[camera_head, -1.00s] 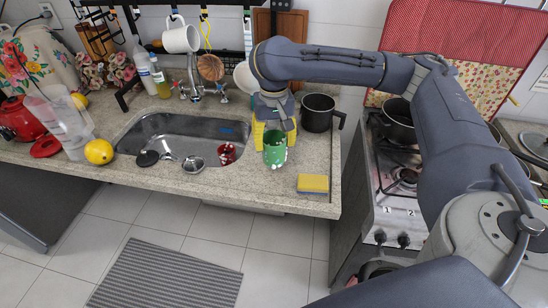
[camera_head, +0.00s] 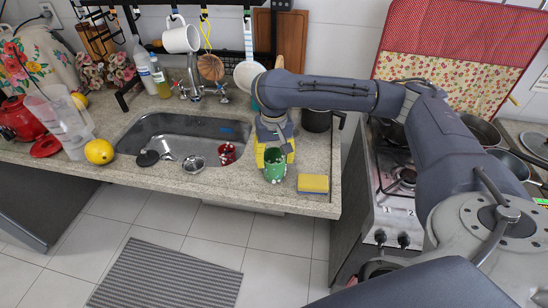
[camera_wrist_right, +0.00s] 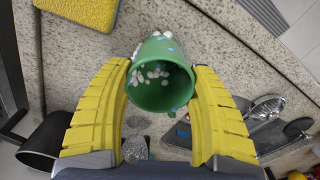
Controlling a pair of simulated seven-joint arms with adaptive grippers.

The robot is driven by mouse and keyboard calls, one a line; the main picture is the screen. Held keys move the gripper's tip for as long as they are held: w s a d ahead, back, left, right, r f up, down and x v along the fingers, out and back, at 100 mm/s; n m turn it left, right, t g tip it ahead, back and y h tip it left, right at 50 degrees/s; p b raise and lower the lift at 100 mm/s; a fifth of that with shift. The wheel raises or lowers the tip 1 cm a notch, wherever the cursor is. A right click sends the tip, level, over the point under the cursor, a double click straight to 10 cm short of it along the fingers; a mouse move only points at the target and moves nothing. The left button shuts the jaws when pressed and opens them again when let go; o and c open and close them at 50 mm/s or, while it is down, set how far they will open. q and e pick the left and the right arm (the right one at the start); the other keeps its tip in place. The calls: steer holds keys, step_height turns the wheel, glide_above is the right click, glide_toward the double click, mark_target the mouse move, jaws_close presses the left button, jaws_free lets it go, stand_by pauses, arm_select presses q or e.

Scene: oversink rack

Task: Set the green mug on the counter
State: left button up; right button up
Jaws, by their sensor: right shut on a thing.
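The green mug (camera_head: 274,168), with pale spots, is near the counter's front edge, left of the yellow sponge. My right gripper (camera_head: 273,153) is shut on it, coming from above and behind. In the right wrist view the mug (camera_wrist_right: 160,82) sits between the two yellow fingers (camera_wrist_right: 164,72), with its open mouth towards the camera. The mug is at or just above the speckled counter (camera_head: 240,190); I cannot tell whether its base touches. My left gripper is not in view.
The yellow sponge (camera_head: 313,183) lies close on the right. A red mug (camera_head: 227,153) and a metal strainer (camera_head: 192,164) are left, by the sink (camera_head: 180,130). A dark pot (camera_head: 317,120) stands behind, partly hidden by my arm. The stove is at the right.

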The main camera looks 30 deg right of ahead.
steer(key=shift+f, duration=0.1)
steer(key=o, duration=1.5)
step_height(320, 180, up, 12)
stand_by(0.4)
